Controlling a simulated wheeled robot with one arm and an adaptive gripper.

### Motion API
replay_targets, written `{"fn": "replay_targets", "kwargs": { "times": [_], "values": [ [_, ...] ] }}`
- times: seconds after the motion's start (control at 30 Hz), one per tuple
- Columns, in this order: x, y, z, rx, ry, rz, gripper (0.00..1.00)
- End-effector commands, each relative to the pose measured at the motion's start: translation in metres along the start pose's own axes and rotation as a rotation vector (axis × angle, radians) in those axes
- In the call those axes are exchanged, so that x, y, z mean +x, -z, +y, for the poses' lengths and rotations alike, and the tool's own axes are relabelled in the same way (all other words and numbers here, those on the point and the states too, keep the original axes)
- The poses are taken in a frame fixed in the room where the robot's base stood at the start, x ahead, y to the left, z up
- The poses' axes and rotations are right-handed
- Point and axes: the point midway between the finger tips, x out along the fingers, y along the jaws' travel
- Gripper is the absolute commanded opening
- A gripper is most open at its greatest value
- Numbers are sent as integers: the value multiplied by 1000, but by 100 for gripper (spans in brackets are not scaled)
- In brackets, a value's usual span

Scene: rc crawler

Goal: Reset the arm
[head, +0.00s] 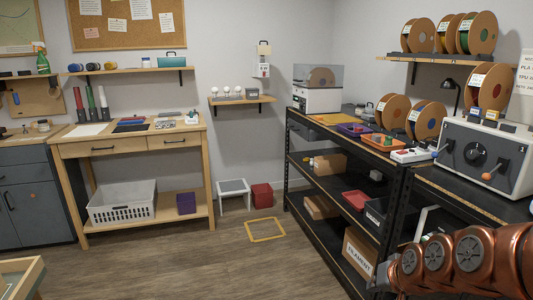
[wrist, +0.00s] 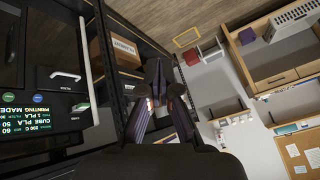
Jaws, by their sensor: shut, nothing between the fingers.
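My arm shows at the lower right of the head view, in copper and dark grey, in front of the black shelf rack (head: 388,215). My gripper (wrist: 158,68) shows in the middle of the wrist view, its dark fingers brought together at the tips with nothing between them. It is clear of any object I can make out. In the wrist view the room appears turned over, with the rack and a cardboard box (wrist: 118,46) beyond the fingers.
A grey machine with knobs (head: 482,155) and filament spools (head: 426,120) stand at the right, close to my arm. A wooden workbench (head: 130,145) and a white basket (head: 122,203) are at the left. The wooden floor (head: 200,262) is mostly open, with a yellow frame (head: 250,236) on it.

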Motion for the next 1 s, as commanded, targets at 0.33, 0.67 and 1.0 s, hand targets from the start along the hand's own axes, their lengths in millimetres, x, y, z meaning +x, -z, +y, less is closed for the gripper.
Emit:
{"fn": "replay_targets", "kwargs": {
  "times": [0.33, 0.67, 1.0],
  "values": [
    [-136, -72, -56, -163, -89, -352, 0],
    [-267, -138, -70, -238, -189, -641, 0],
    [-313, -165, -70, -248, -222, -749, 0]
  ]
}}
